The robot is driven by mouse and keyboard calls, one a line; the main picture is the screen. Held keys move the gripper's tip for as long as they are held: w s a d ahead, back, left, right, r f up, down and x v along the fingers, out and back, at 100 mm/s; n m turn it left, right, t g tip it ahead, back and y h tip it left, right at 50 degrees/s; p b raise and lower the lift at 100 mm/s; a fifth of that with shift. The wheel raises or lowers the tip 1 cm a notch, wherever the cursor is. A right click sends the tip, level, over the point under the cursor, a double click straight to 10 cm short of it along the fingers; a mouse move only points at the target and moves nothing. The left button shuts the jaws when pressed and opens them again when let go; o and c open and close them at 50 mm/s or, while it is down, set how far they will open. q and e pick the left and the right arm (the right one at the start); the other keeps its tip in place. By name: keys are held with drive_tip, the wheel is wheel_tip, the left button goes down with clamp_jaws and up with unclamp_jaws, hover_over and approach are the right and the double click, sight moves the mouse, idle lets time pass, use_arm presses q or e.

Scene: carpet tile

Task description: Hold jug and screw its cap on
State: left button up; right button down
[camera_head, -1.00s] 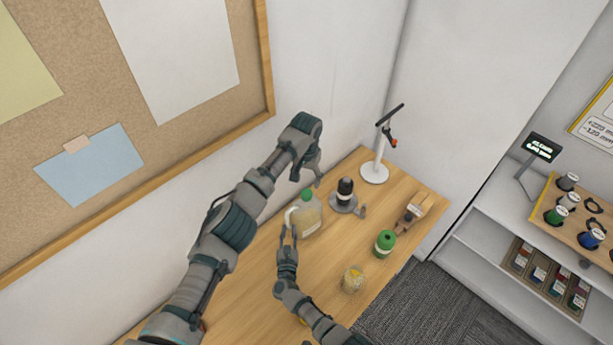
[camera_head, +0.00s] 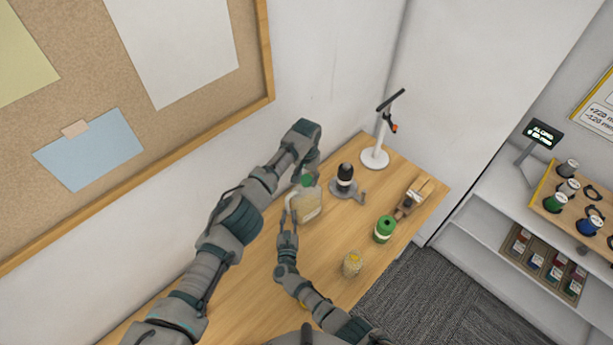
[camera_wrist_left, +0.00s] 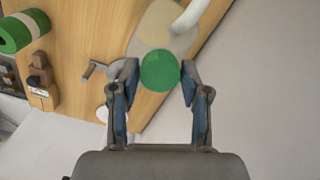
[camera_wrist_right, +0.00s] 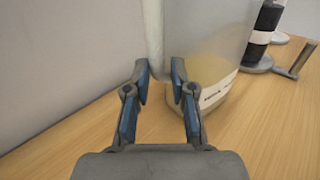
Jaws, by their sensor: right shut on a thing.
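The pale translucent jug (camera_head: 310,208) stands upright on the table, with a whitish handle (camera_wrist_right: 153,35) on its side. The green cap (camera_wrist_left: 159,71) is at the top of the jug, and it shows in the head view too (camera_head: 307,180). How far it is seated on the neck I cannot tell. My left gripper (camera_wrist_left: 159,80) is above the jug, open, with its fingers on either side of the cap. My right gripper (camera_wrist_right: 160,78) is shut on the jug's handle, low at its side.
A black-and-white crank device (camera_head: 345,180) stands just right of the jug. The wall is close behind the table.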

use_arm(q)
clamp_jaws()
use_arm(e)
drive_tip(key=shift+f, duration=0.1)
use_arm(q)
drive_tip(key=o, duration=0.7)
unclamp_jaws()
drive_tip(key=shift+r, duration=0.15)
wheel_tip(320, 180, up, 12)
drive_tip(key=shift+w+f, duration=0.15)
drive_tip(key=shift+f, duration=0.1)
use_arm(e)
drive_tip(key=c, duration=0.9)
unclamp_jaws()
